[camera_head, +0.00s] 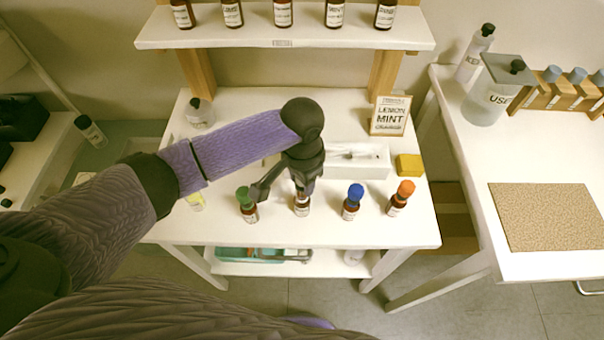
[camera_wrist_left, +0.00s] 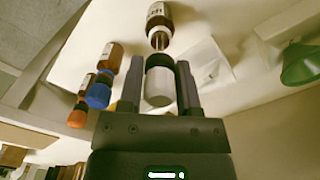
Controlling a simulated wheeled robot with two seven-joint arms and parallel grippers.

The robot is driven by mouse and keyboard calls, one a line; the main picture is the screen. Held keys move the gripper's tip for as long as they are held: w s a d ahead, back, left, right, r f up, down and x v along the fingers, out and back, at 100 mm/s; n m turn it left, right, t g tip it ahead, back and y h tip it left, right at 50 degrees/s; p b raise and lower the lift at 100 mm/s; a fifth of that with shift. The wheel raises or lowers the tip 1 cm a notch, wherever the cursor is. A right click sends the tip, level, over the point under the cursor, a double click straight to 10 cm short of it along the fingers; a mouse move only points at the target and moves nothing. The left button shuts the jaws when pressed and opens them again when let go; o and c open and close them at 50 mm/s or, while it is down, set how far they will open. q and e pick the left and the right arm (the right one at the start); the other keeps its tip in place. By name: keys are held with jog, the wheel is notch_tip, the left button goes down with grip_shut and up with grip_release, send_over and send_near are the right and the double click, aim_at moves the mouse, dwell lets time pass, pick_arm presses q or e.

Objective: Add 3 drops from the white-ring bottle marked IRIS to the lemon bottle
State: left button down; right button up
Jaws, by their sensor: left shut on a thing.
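My left gripper (camera_head: 303,186) is above the row of small bottles at the front of the white table. It is shut on a dropper cap with a black collar and a whitish part (camera_wrist_left: 159,85). A thin glass pipette (camera_wrist_left: 160,41) runs from the cap to the mouth of an open amber bottle (camera_wrist_left: 158,17). That bottle also shows in the head view (camera_head: 301,208), partly hidden by the gripper. Its label is too small to read. Beside it stand a green-capped bottle (camera_head: 246,200), a blue-capped bottle (camera_head: 352,204) and an orange-capped bottle (camera_head: 399,198). I cannot tell which is lemon. My right gripper is not in view.
A shelf (camera_head: 400,36) with several amber bottles is above. The right table holds a jar (camera_head: 488,100), a rack and a tan mat (camera_head: 545,217).

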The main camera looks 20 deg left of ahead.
pick_arm(q)
jog(key=shift+f+b, duration=0.75)
jog(key=shift+f, duration=0.95)
jog(key=c, duration=1)
grip_release()
jog(key=shift+o, duration=0.2)
notch_tip(320, 180, up, 9)
jog(key=p, duration=1)
jog(key=shift+r, duration=0.1)
jog(key=shift+f, duration=0.2)
